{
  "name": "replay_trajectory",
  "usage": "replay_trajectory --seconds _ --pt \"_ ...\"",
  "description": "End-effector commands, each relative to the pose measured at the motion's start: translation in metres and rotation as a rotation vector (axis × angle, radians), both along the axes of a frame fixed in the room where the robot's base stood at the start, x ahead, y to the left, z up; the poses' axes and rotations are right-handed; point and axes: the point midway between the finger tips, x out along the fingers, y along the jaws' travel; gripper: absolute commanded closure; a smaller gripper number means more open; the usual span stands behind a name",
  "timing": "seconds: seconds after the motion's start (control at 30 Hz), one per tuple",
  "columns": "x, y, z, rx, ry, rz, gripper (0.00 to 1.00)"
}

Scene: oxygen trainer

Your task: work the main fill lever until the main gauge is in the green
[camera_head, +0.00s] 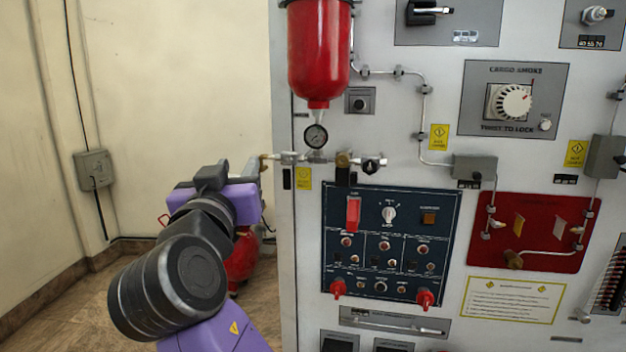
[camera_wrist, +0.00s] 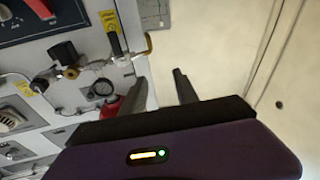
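The main gauge (camera_head: 316,136) is a small round dial under the red cylinder (camera_head: 318,50); it also shows in the wrist view (camera_wrist: 102,89). Its needle is too small to read against any green band. A black lever handle (camera_head: 287,178) hangs from the pipe at the panel's left edge, beside a yellow tag; it appears upside down in the wrist view (camera_wrist: 115,43). I take it for the fill lever. My gripper (camera_wrist: 160,77) is open, with nothing visible between its fingers. It is left of the lever and apart from it. In the head view my wrist largely hides it.
A brass pipe end (camera_head: 264,160) sticks out left of the panel, close to my gripper. A dark blue switch panel (camera_head: 331,255) with red knobs is below right. A second red cylinder (camera_head: 241,264) stands behind my arm. The beige wall at left leaves free room.

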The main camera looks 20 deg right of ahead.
Motion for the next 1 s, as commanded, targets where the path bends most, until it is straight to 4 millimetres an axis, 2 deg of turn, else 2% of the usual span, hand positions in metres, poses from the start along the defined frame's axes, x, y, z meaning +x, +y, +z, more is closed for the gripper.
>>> replay_trajectory --seconds 0.13,0.3,0.47,0.8,1.0 --pt "-0.005 -0.023 -0.027 0.073 0.065 -0.124 0.64" --pt "-0.013 -0.039 -0.043 0.144 0.094 -0.197 0.64" --pt "-0.004 -0.049 -0.044 0.161 0.092 -0.202 0.64" --pt "0.037 -0.077 -0.044 0.159 0.093 -0.199 0.64" --pt "0.048 -0.085 -0.045 0.16 0.093 -0.197 0.64"
